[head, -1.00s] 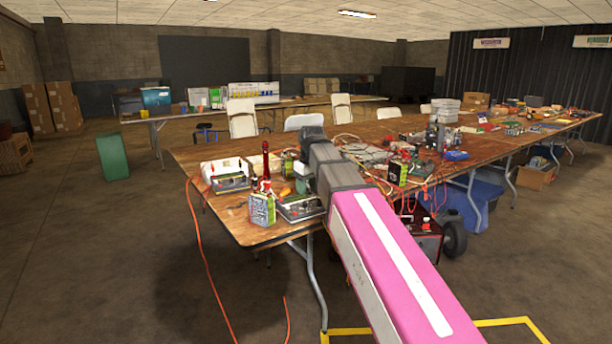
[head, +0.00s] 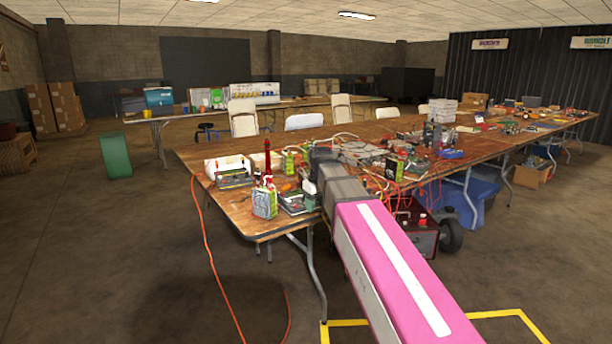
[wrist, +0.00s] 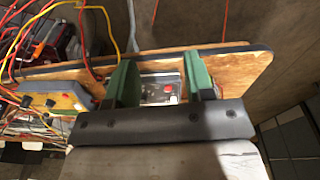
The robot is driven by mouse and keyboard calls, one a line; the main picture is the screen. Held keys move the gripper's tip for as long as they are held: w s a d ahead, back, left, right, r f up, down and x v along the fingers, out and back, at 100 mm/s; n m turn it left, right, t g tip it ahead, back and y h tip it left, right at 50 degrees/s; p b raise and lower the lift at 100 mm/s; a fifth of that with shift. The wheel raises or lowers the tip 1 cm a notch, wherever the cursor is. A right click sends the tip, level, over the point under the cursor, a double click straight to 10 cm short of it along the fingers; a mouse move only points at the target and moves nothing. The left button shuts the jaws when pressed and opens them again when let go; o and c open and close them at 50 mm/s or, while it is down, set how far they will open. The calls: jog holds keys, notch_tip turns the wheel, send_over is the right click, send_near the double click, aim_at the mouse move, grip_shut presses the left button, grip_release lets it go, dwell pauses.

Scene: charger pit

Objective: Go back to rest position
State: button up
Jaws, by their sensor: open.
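My gripper (wrist: 160,66) is open, with its two green fingers apart and nothing held between them. In the wrist view it is over the edge of the wooden table (wrist: 235,66). A device with a red button (wrist: 168,88) shows in the gap between the fingers; I cannot tell whether the fingers touch it. In the head view my pink and grey arm reaches forward to the near end of the wooden table (head: 232,207). The fingers are hidden there behind the arm's dark end.
Cables and devices fill the table to the right. An orange cable (head: 208,255) hangs to the floor. A red-fronted machine (head: 424,240) stands under the table.

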jog(key=s+d+f+m, duration=0.2)
jog(key=s+d+f, duration=0.3)
jog(key=f, duration=0.4)
jog(key=s+d+f+m, duration=0.2)
jog(key=s+d+f, duration=0.3)
jog(key=f, duration=0.5)
jog(key=s+d+f+m+g, duration=0.1)
jog(key=s+d+f+m, duration=0.2)
jog(key=f, duration=0.6)
jog(key=s+d, duration=0.2)
jog(key=s, duration=0.1)
jog(key=shift+d+f+h, duration=0.2)
jog(key=shift+h, duration=0.1)
